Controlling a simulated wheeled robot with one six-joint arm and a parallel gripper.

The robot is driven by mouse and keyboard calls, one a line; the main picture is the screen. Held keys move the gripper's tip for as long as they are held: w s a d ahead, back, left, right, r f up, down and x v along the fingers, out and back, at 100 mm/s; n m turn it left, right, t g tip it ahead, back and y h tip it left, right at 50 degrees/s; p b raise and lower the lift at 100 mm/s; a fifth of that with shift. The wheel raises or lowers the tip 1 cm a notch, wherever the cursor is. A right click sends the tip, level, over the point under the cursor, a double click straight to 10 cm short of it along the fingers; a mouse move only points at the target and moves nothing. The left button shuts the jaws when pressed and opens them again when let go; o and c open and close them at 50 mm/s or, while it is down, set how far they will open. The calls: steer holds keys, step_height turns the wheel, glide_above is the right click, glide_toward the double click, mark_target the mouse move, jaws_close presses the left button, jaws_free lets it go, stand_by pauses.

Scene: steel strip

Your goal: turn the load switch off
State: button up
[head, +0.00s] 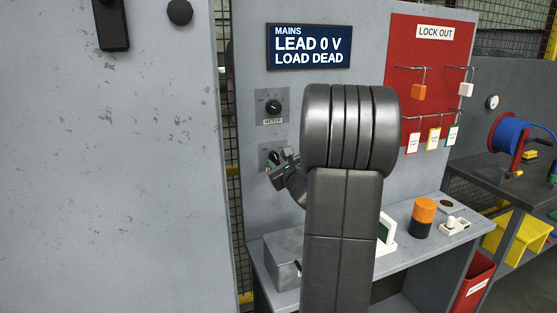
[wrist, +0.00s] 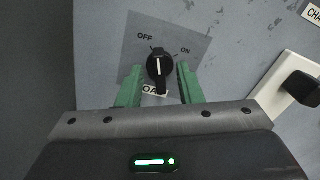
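The load switch is a black knob (wrist: 160,68) on a grey plate with OFF at the upper left and ON at the upper right. Its white pointer line stands nearly upright in the wrist view, between the two marks and nearer OFF in angle. My gripper (wrist: 160,74) is open, with one green finger on each side of the knob; I cannot tell whether either touches it. The label below is partly hidden. In the head view the load switch (head: 274,156) is partly covered by my gripper (head: 281,166). The display (head: 308,46) reads "MAINS, LEAD 0 V, LOAD DEAD".
The meter knob (head: 273,107) sits above the load switch. A white socket with a black plug (wrist: 300,88) is at the right in the wrist view. A red lock-out board (head: 428,55) hangs at right. A grey box (head: 284,262) stands on the bench below.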

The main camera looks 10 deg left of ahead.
steer(key=shift+w+a, duration=0.1)
jaws_close()
steer(key=shift+f+n+b, duration=0.25)
steer(key=shift+n+b, duration=0.15)
steer(key=shift+b, duration=0.6)
steer(key=shift+n+b, duration=0.6)
steer(key=shift+b, duration=0.55)
steer(key=n+b, duration=0.2)
steer(key=b, duration=0.1)
steer(key=shift+b, duration=0.3)
steer(key=shift+r+n, duration=0.15)
steer(key=shift+n, duration=0.25)
